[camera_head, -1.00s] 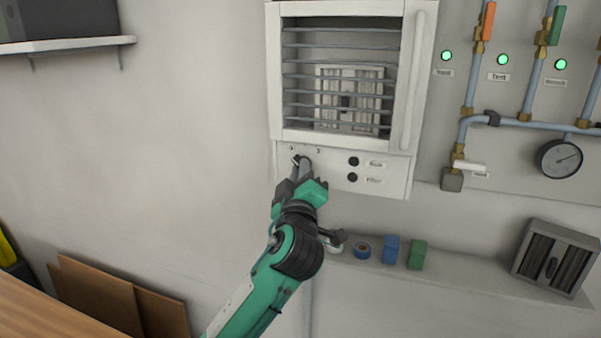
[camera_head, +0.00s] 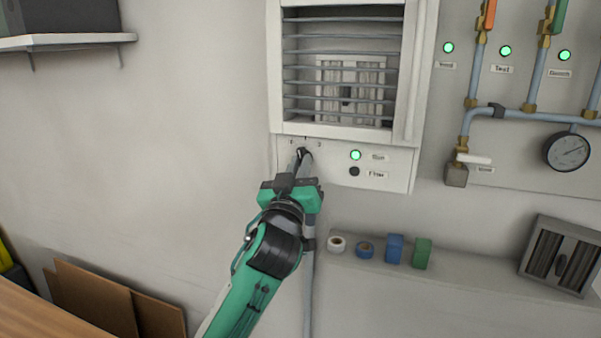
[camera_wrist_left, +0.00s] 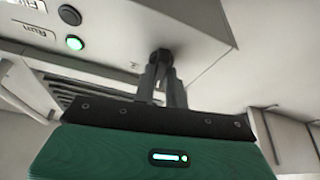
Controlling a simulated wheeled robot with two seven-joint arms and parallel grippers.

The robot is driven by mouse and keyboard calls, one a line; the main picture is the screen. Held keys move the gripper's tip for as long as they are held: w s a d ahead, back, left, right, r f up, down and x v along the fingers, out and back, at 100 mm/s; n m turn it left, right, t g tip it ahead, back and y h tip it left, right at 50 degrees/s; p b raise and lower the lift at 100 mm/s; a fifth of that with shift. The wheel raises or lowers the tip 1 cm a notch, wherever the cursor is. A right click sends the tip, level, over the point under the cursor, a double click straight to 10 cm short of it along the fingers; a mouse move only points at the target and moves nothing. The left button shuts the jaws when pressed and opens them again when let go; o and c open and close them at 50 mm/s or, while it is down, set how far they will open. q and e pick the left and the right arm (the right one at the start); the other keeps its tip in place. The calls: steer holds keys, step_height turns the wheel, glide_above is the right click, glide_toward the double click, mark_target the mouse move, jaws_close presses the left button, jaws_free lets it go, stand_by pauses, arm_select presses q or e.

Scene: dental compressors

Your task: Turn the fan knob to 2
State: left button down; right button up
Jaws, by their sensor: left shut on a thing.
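The fan knob (camera_head: 304,154) is a small black knob at the lower left of the white fan housing (camera_head: 398,172), below the louvred opening. Small number marks stand above it; I cannot read exactly which one it points at. My left gripper (camera_head: 300,164) reaches up from below and is shut on the knob. In the left wrist view the dark knob (camera_wrist_left: 160,57) sits between the fingertips of my left gripper (camera_wrist_left: 161,69). To the right of the knob, the upper round light (camera_head: 355,155) glows green and the lower one (camera_head: 354,171) is dark. My right gripper is not in view.
A shelf (camera_head: 470,281) below holds tape rolls (camera_head: 337,243), a blue box (camera_head: 394,249), a green box (camera_head: 422,254) and a grey vent unit (camera_head: 560,257). Pipes and a pressure gauge (camera_head: 567,151) are at the right.

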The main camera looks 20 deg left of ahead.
arm_select(q)
steer(key=m+h+p, duration=0.1)
steer(key=m, duration=0.2)
steer(key=m+h, duration=0.2)
steer(key=m, duration=0.2)
steer(key=m+h+p, duration=0.1)
steer(key=m+h, duration=0.1)
steer(key=m, duration=0.1)
steer(key=shift+a+r+m+g+p, duration=0.15)
steer(key=shift+a+m+g+p, duration=0.1)
steer(key=shift+m+g+p, duration=0.15)
steer(key=m+h, duration=0.1)
steer(key=m, duration=0.1)
steer(key=m+g+h+p, duration=0.1)
steer(key=m, duration=0.2)
steer(key=shift+h, duration=0.4)
steer(key=shift+m+g, duration=0.4)
steer(key=shift+m, duration=0.1)
steer(key=c, duration=1.4)
jaws_free()
steer(key=shift+c, duration=0.2)
